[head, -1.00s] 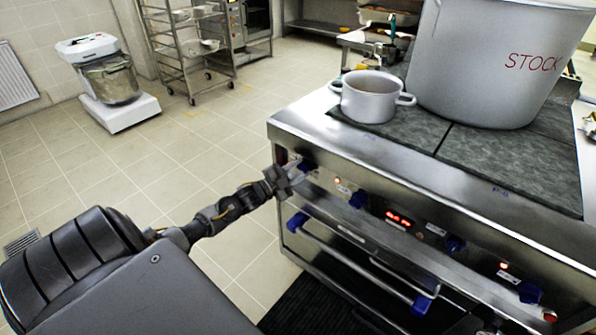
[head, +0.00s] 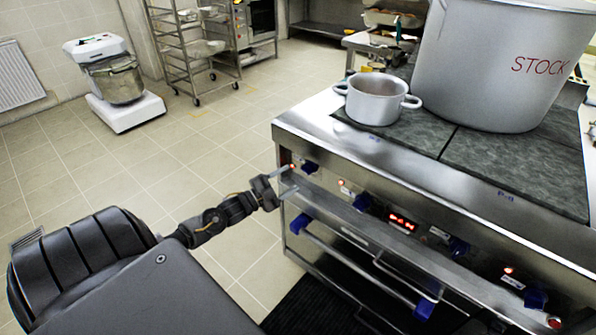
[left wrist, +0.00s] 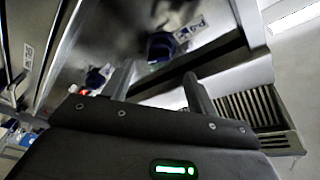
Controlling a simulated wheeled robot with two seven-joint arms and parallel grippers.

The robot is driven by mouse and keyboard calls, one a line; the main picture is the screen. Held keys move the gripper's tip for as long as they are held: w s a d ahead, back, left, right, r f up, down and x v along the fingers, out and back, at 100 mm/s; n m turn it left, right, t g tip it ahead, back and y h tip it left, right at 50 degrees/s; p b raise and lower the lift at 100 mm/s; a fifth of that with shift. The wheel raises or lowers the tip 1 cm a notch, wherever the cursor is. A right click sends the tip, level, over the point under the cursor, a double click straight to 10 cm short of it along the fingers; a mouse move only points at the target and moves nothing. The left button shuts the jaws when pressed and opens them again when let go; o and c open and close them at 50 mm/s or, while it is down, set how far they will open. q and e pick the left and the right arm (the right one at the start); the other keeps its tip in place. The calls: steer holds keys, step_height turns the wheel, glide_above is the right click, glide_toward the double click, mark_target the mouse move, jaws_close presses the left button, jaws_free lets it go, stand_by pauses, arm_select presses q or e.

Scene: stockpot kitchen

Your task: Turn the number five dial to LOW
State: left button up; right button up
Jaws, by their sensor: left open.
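The range front carries a row of blue dials. The leftmost dial (head: 310,167) sits near the panel's left corner, with a lit red lamp (head: 292,165) to its left. My left gripper (head: 285,180) is open and empty, its fingers pointing at the panel just left of and short of that dial. In the left wrist view a blue dial (left wrist: 160,46) shows just beyond and between the open fingertips (left wrist: 158,75), with a small label beside it too blurred to read surely. Dial settings are too small to read. My right gripper is not in view.
More blue dials (head: 363,202) line the panel to the right, with a red display (head: 402,222) among them. A rail (head: 340,204) and oven handles run below. A small pot (head: 376,98) and a big stockpot (head: 495,65) stand on top.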

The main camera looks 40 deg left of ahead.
arm_select(q)
steer(key=shift+v, duration=2.35)
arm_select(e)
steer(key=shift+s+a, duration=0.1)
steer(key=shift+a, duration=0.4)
